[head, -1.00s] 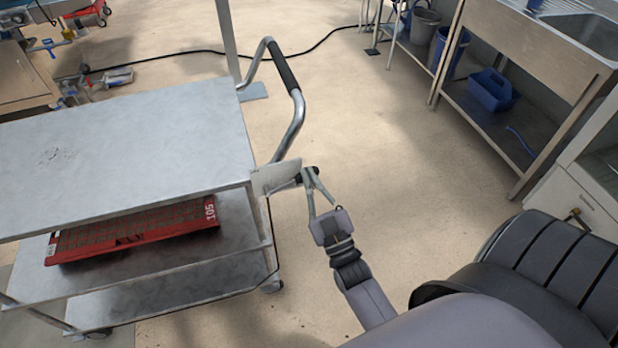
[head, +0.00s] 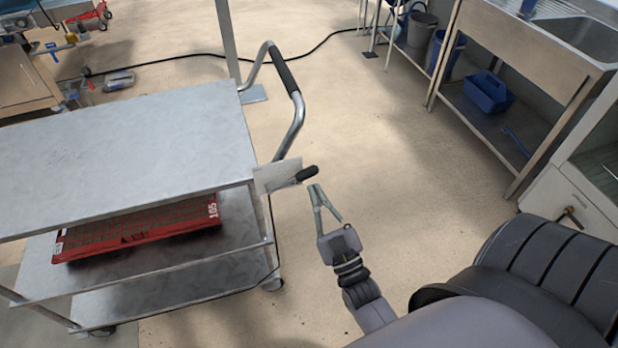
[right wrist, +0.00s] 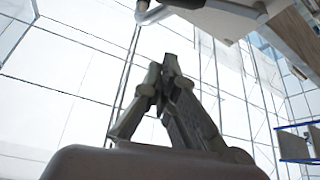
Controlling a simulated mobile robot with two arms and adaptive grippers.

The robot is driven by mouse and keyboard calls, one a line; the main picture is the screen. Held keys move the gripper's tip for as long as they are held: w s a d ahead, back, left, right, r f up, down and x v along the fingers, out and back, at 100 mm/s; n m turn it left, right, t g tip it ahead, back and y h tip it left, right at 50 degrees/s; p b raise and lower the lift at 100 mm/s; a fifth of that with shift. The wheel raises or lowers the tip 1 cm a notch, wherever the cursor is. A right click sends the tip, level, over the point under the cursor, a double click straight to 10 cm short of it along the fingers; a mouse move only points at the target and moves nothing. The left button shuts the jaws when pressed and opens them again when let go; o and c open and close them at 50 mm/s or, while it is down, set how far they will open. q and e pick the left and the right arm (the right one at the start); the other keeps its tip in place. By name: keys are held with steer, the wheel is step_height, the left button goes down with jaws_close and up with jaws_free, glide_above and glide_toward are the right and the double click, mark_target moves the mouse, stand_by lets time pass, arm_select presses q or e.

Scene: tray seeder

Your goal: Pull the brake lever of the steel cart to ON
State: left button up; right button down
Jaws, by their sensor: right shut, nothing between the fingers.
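The brake lever (head: 307,174), with a black grip, sticks out to the right from a pale plate (head: 277,176) at the cart's corner. Any ON marking on the plate is too small to read. My right gripper (head: 315,187) is shut and empty, its tips just below the lever's grip and seemingly apart from it. In the right wrist view its fingertips (right wrist: 170,60) meet, with part of the cart (right wrist: 225,15) above. My left gripper is not in view.
A red tray (head: 140,232) marked 105 lies on the cart's middle shelf. A sink bench (head: 535,60) with a blue caddy (head: 488,92) stands at the right. A black cable (head: 200,51) crosses the floor. The floor between cart and bench is clear.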

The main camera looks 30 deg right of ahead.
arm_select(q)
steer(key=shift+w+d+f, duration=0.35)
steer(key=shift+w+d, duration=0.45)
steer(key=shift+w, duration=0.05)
arm_select(e)
steer(key=v, duration=0.3)
steer(key=shift+s+f, duration=0.15)
steer(key=shift+s, duration=0.15)
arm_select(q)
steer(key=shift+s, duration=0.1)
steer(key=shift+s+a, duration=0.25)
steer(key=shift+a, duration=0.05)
